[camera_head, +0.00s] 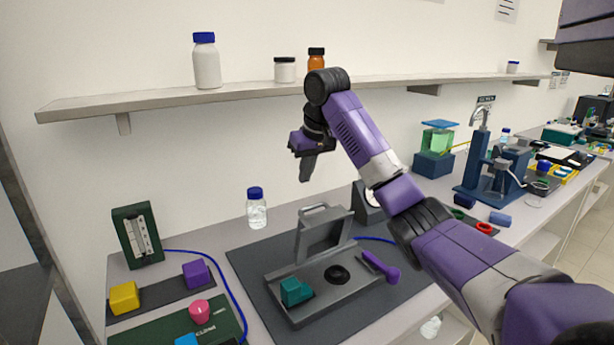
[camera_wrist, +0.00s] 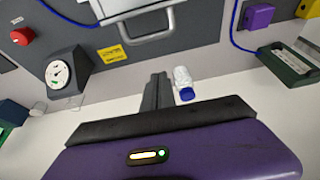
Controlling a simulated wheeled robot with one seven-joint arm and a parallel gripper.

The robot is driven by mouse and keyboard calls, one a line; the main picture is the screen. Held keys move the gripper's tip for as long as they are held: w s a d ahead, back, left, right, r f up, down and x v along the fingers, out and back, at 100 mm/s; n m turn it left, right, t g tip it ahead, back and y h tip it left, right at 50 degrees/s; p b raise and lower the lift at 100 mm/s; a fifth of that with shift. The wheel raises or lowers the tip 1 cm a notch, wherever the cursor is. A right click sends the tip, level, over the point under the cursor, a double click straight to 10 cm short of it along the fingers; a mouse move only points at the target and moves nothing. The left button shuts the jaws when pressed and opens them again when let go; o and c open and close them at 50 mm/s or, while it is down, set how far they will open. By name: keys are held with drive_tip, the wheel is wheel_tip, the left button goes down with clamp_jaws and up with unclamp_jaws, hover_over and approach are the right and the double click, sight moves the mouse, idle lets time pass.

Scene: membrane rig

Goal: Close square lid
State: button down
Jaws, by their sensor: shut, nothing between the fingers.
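The square lid (camera_head: 323,238) is a grey plate with a bar handle (camera_head: 313,207) on its upper edge. It stands tilted up at the back of the grey rig base (camera_head: 305,317). A dark round port (camera_head: 337,274) is uncovered in the base. A teal block (camera_head: 296,291) and a purple lever (camera_head: 380,266) sit at the base's sides. My gripper (camera_head: 305,172) is shut and empty, in the air above and behind the lid, apart from it. In the wrist view, the fingers (camera_wrist: 157,82) are together, and the lid's handle (camera_wrist: 148,30) shows beyond them.
A blue-capped bottle (camera_head: 257,208) stands behind the mat, left of the lid. A gauge (camera_head: 368,203) stands to the right, partly hidden by my arm. A wall shelf (camera_head: 250,92) with bottles runs above. A green device (camera_head: 137,236) stands at the left.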

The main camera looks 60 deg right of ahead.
wheel_tip(320, 180, down, 7)
drive_tip(key=s+p, duration=0.1)
drive_tip(key=p, duration=0.1)
drive_tip(key=shift+s+a+r, duration=0.2)
drive_tip(key=shift+a, duration=0.15)
idle(0.5)
